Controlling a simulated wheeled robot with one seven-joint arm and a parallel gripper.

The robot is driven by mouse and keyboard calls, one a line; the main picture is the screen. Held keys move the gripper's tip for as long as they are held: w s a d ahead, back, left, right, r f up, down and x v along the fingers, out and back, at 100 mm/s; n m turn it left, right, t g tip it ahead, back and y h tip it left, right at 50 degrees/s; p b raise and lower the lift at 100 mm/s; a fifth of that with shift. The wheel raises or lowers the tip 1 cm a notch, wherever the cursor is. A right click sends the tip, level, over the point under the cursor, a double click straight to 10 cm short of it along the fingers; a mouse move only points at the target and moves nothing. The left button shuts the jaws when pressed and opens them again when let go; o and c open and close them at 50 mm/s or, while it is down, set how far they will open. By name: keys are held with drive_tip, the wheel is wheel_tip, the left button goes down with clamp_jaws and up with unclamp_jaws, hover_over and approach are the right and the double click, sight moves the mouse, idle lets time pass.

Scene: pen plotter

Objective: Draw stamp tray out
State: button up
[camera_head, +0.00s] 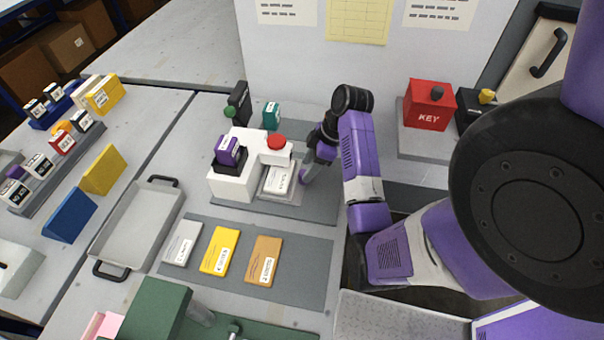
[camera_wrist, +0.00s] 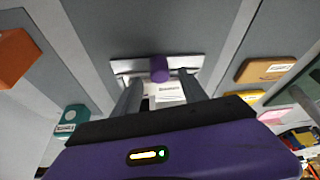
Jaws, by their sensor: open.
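The stamp tray (camera_head: 277,190) is a grey tray with a white labelled card. It sits at the front of a white stamping machine (camera_head: 233,187) with a purple stamp block (camera_head: 229,150) and a red button (camera_head: 277,142) on top. In the wrist view, the tray (camera_wrist: 125,66) lies ahead of my gripper (camera_wrist: 160,82), with a white label visible. A purple knob-like part (camera_wrist: 159,68) shows between the open fingers; contact cannot be told. In the head view my gripper (camera_head: 306,174) is low at the tray's right side, and its fingertips are partly hidden.
Silver, yellow (camera_head: 220,251) and orange cards lie on a grey mat in front of the machine. An empty tray with black handles (camera_head: 135,228) is at left. A red KEY box (camera_head: 429,106) stands behind right. A teal block (camera_head: 271,115) is behind the machine.

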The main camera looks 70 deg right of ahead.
sight(303, 173)
drive_tip(key=shift+x, duration=2.1)
drive_tip(key=shift+c, duration=0.4)
clamp_jaws()
drive_tip(key=shift+a, duration=0.1)
